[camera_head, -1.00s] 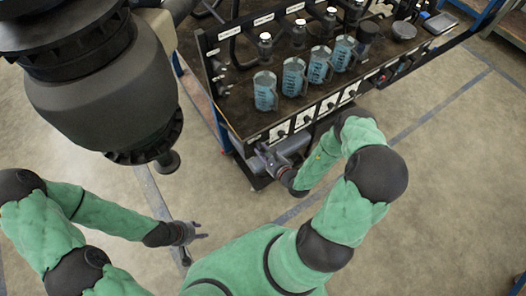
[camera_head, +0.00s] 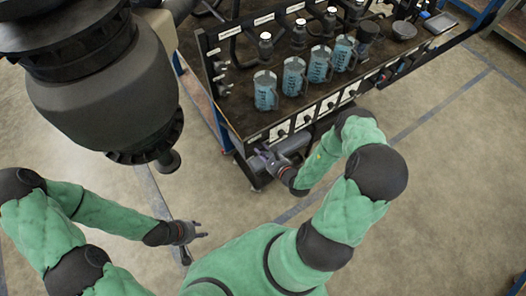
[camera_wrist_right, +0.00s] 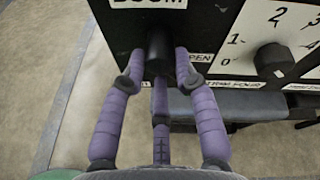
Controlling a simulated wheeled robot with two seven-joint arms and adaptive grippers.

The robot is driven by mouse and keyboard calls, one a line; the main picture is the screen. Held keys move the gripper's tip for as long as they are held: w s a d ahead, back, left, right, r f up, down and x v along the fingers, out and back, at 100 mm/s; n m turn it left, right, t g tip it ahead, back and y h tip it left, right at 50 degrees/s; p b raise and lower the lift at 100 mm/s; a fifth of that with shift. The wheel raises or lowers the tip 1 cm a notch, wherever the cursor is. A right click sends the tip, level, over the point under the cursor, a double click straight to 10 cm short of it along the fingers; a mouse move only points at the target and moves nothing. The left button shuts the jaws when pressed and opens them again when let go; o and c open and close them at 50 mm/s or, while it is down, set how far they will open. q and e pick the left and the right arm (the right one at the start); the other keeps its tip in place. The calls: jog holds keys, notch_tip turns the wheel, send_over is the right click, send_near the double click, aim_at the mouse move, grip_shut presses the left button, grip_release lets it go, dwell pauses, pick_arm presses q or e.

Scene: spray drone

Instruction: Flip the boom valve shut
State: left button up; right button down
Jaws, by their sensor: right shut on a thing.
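The boom valve's black handle (camera_wrist_right: 160,52) sits on the front panel under a label reading BOOM in the right wrist view. My right gripper (camera_wrist_right: 158,75) is shut on this handle, with its purple fingers on both sides and one below. In the head view my right gripper (camera_head: 262,160) is at the left end of the bench front, where the handle itself is too small to make out. The word OPEN is partly visible right of the handle. My left gripper (camera_head: 198,231) hangs empty over the floor with its fingers spread.
A dial (camera_wrist_right: 273,60) with numbers is right of the handle. Several blue-filled jugs (camera_head: 266,95) stand on the bench (camera_head: 240,118) above a row of dials. A large dark tank-like body (camera_head: 105,95) hangs at the upper left. The floor in front is clear.

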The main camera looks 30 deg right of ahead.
jog(key=shift+w+d+r, duration=0.15)
jog(key=shift+w+d, duration=0.05)
jog(key=shift+d, duration=0.3)
jog(key=c, duration=1.2)
grip_release()
jog(key=shift+s, duration=0.1)
jog(key=shift+a, duration=0.3)
jog(key=shift+s, duration=0.1)
jog(key=v, duration=1.2)
jog(key=shift+f, duration=0.25)
